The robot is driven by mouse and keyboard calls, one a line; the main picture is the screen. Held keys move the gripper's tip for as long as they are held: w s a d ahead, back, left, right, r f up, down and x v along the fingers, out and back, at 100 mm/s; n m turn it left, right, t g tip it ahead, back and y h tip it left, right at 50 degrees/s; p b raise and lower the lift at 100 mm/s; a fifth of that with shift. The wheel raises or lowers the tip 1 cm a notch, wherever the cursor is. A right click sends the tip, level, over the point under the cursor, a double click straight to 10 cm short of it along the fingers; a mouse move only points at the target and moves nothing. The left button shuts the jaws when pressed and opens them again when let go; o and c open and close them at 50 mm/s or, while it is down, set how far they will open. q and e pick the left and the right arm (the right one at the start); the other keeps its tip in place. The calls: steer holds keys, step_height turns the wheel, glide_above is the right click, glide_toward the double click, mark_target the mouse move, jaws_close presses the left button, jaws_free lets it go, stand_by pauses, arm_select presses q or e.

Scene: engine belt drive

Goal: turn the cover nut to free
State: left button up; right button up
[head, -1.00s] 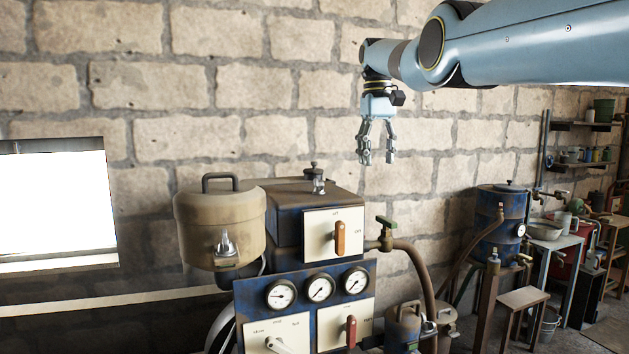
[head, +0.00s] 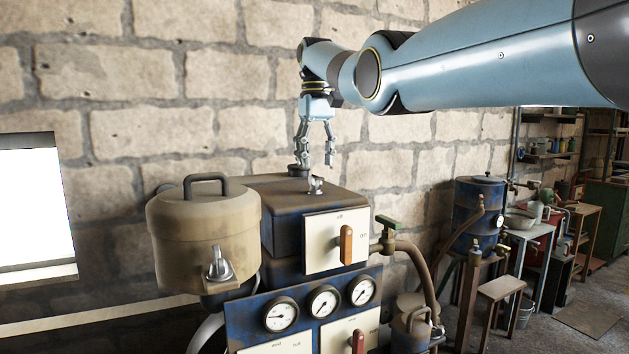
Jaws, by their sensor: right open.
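My right gripper (head: 316,166) is open and empty, pointing down over the top of the blue and tan engine box (head: 265,205). A small metal wing-like fitting (head: 316,184) stands on the box top, just below the fingertips in the picture. A dark round cap (head: 298,171) shows at the back of the box top, close to the left finger. A silver wing nut (head: 217,265) sits on the front of the tan lidded drum (head: 205,230). I cannot tell which fitting is the cover nut. My left gripper is not in view.
The box front carries an orange-handled switch (head: 346,245). Dial gauges (head: 324,301) sit below it.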

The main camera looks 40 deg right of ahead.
mark_target(315, 185)
steer(key=f, duration=0.1)
steer(key=f+p, duration=0.1)
steer(key=f, duration=0.1)
steer(key=shift+w+f, duration=0.25)
steer(key=shift+w, duration=0.1)
steer(key=shift+s+f, duration=0.1)
steer(key=shift+f, duration=0.7)
steer(key=shift+s+f, duration=0.1)
steer(key=shift+f, duration=0.15)
steer(key=shift+c, duration=1.1)
steer(key=c, duration=0.4)
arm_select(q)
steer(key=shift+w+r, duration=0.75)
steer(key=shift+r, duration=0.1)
arm_select(e)
jaws_close()
